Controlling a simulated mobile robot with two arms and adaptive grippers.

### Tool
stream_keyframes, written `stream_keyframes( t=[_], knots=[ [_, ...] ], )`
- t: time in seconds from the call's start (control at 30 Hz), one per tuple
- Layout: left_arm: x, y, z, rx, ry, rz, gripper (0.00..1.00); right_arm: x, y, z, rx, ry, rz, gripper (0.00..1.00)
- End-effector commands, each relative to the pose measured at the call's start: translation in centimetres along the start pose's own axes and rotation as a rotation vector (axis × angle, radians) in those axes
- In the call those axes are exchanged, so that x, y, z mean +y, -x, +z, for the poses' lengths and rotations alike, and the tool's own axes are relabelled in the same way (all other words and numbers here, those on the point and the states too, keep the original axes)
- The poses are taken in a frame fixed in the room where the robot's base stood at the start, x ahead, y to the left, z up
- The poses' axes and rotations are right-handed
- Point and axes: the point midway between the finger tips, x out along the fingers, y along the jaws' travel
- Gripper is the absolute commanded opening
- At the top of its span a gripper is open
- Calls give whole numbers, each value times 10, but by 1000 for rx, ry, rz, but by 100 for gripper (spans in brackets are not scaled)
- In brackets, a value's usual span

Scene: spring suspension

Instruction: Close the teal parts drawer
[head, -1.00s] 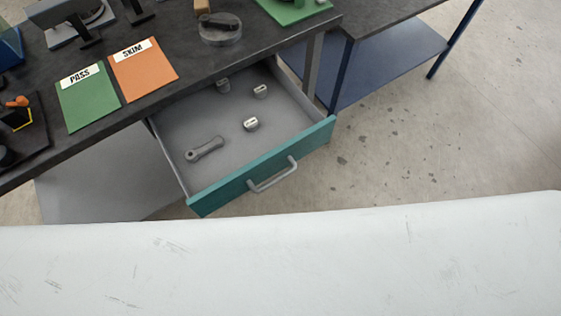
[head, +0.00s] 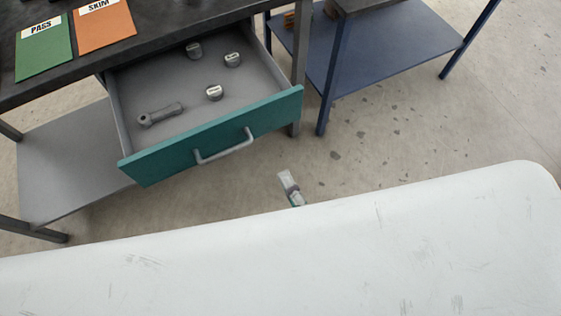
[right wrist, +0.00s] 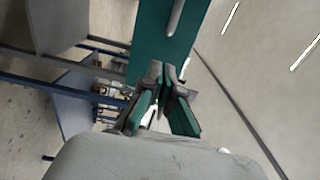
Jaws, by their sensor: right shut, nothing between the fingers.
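The teal parts drawer (head: 212,138) is pulled out from under the dark workbench in the head view. Its grey bar handle (head: 224,146) is on the front panel. Inside lie a grey wrench-like part (head: 161,114) and 3 small grey pieces. My right gripper (head: 286,180) shows beyond the white surface's edge, in front of the drawer and right of the handle, apart from it in the picture. In the right wrist view its fingers (right wrist: 166,88) are together and empty, with the teal front (right wrist: 160,45) and handle (right wrist: 176,16) beyond. My left gripper is not in view.
The workbench (head: 165,18) carries a green PASS card (head: 43,52) and an orange SKIM card (head: 105,29). A blue-shelved table (head: 385,50) stands to the right. Clear floor (head: 390,135) lies right of the drawer. A white surface (head: 300,255) fills the bottom.

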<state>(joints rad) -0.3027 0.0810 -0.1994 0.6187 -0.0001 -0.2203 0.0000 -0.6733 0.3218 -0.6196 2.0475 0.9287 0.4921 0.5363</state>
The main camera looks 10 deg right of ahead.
Motion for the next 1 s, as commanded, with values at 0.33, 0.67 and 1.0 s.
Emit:
stream_keyframes(
  t=[0.33,0.67,1.0],
  knots=[
    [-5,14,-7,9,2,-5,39,-3,-74,0,2,5,-4,0],
    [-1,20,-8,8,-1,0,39,-1,-122,0,0,7,-1,0],
    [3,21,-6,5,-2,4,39,0,-128,0,-1,8,0,0]
  ],
)
